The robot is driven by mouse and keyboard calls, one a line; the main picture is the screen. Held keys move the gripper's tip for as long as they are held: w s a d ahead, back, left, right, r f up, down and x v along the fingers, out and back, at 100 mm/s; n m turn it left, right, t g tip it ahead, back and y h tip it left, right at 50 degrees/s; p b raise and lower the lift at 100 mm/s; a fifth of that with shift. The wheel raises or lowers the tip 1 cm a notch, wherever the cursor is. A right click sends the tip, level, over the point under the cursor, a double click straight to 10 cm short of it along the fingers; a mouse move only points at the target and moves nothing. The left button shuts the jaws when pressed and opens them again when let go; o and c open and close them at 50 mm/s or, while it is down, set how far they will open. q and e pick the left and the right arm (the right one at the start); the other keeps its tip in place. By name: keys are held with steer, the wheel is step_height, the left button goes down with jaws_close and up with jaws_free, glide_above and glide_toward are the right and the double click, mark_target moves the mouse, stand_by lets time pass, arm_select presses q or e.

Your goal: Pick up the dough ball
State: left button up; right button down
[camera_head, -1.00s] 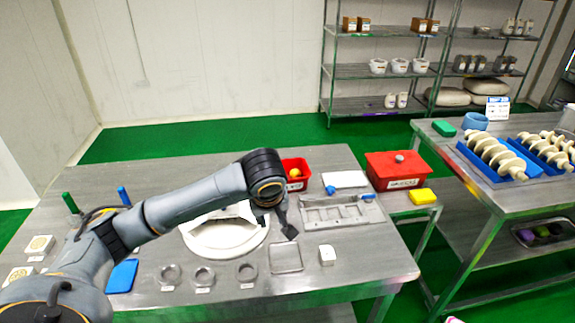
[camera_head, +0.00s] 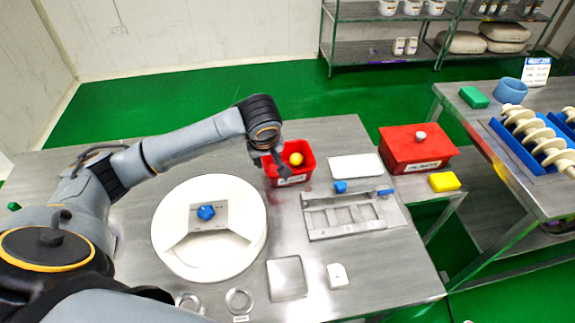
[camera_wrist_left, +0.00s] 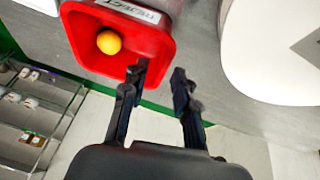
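The dough ball appears to be the yellow-orange ball (camera_head: 296,159) in the red open bin (camera_head: 307,169) near the table's far edge. In the left wrist view the ball (camera_wrist_left: 109,42) lies inside the bin (camera_wrist_left: 160,48), which carries a "REJECT" label. My left gripper (camera_head: 281,170) is at the bin's left side in the head view. In the wrist view its two fingers (camera_wrist_left: 158,78) are apart with nothing between them, close to the bin's rim, and the ball is off to their left. My right gripper is not in view.
A grey metal tray (camera_head: 325,227) and a white slab (camera_head: 356,167) lie to the right. A lidded red box (camera_head: 400,160) stands further right.

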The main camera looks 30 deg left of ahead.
arm_select(q)
steer(key=x, duration=0.2)
steer(key=shift+w+a+f, duration=0.1)
steer(key=shift+w+f, duration=0.05)
steer(key=shift+f, duration=0.25)
steer(key=shift+w+a+f, duration=0.2)
steer(key=shift+f, duration=0.3)
steer(key=x, duration=0.4)
steer(key=shift+s+a+f+p, duration=0.1)
steer(key=shift+s+f+p, duration=0.1)
steer(key=shift+s+p, duration=0.1)
steer(key=shift+w+a+f, duration=0.1)
steer(key=shift+w+f, duration=0.05)
steer(key=shift+f, duration=0.1)
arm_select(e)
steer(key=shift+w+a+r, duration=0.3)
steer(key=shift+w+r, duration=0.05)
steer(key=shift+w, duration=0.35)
arm_select(q)
jaws_close()
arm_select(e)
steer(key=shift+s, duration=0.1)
